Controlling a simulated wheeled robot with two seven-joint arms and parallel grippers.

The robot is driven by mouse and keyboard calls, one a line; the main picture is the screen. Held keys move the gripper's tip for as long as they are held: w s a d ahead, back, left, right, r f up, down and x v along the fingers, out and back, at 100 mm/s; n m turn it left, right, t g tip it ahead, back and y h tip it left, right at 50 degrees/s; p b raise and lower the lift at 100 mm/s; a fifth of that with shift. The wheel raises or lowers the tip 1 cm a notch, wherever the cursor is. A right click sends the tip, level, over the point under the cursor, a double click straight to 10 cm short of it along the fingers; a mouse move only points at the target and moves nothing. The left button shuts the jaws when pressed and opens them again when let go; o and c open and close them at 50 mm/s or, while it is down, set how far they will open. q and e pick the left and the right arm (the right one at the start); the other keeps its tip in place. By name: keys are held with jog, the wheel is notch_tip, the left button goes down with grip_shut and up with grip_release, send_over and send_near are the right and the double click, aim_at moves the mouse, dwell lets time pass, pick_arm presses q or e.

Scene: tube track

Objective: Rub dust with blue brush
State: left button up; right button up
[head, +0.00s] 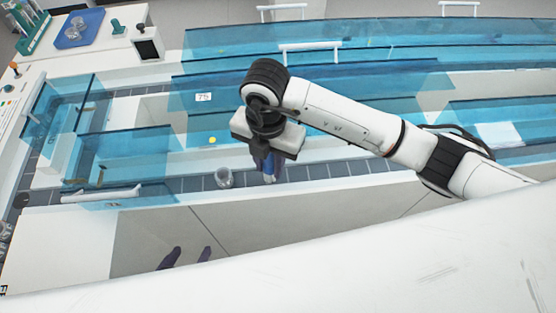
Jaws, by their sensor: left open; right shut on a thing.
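My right gripper (264,163) hangs down from the arm that comes in from the right, over the dark tiled track. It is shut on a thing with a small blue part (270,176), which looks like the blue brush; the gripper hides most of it. My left gripper (187,257) shows only as two dark fingertips set apart near the bottom, open and empty, over the grey floor panel. The rest of it is hidden behind a large white part in front. I cannot make out any dust.
Blue transparent panels (125,150) with white handles rise around the track. A blue tray (80,28) and a green rack (33,35) are at the far left.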

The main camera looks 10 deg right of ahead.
jog(key=shift+a, duration=0.8)
jog(key=shift+w+a+r+p, duration=0.15)
jog(key=shift+r+p, duration=0.2)
jog(key=shift+r, duration=0.25)
jog(key=shift+a+r+p, duration=0.1)
jog(key=shift+r+p, duration=0.2)
jog(key=shift+r, duration=0.3)
jog(key=shift+d+r+p, duration=0.1)
jog(key=shift+r+p, duration=0.45)
jog(key=shift+r, duration=0.15)
jog(key=shift+r+p, duration=1.6)
jog(key=shift+r, duration=0.55)
